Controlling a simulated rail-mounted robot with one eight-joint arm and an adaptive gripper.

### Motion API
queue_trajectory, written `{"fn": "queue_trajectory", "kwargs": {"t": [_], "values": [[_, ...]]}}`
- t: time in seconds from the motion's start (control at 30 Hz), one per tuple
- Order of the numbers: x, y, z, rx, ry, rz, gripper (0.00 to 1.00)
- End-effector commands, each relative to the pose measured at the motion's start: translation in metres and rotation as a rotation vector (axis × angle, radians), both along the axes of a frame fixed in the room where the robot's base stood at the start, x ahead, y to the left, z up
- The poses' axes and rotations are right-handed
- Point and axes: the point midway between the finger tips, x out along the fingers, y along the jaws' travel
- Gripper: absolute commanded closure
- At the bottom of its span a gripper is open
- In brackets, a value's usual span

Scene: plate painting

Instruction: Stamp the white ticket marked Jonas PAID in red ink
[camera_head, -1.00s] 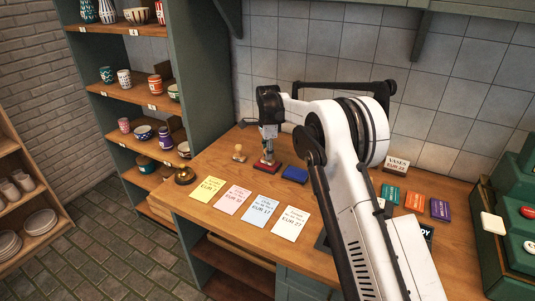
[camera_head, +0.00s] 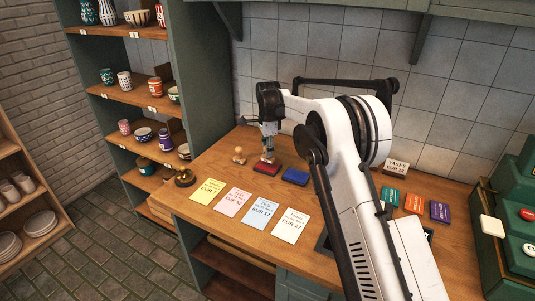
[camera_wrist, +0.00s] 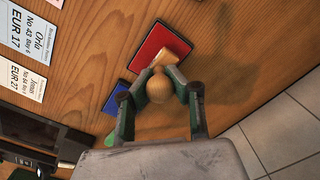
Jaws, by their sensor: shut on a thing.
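The white ticket marked Jonas (camera_head: 291,226) lies flat at the right end of the ticket row; in the wrist view it is at the left edge (camera_wrist: 22,78), reading EUR 27. My gripper (camera_head: 268,150) is shut on a wooden stamp, whose round knob (camera_wrist: 159,88) sits between the fingers in the wrist view (camera_wrist: 160,94). The stamp is over the red ink pad (camera_head: 266,168), which also shows in the wrist view (camera_wrist: 150,48). Its stamping face is hidden, and I cannot tell whether it touches the pad.
A blue ink pad (camera_head: 295,176) lies just right of the red one. Another wooden stamp (camera_head: 239,155) stands to the left. Yellow (camera_head: 207,190), pink (camera_head: 234,202) and blue (camera_head: 260,214) tickets lie left of the Jonas ticket. A brass bell (camera_head: 185,178) stands at the counter's left.

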Motion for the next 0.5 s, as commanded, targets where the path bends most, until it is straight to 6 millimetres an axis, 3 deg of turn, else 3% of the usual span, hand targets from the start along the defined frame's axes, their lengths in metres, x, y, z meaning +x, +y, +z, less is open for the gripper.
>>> {"fn": "queue_trajectory", "kwargs": {"t": [0.5], "values": [[0.0, 0.0, 0.037, 0.0, 0.0, 0.0, 1.0]]}}
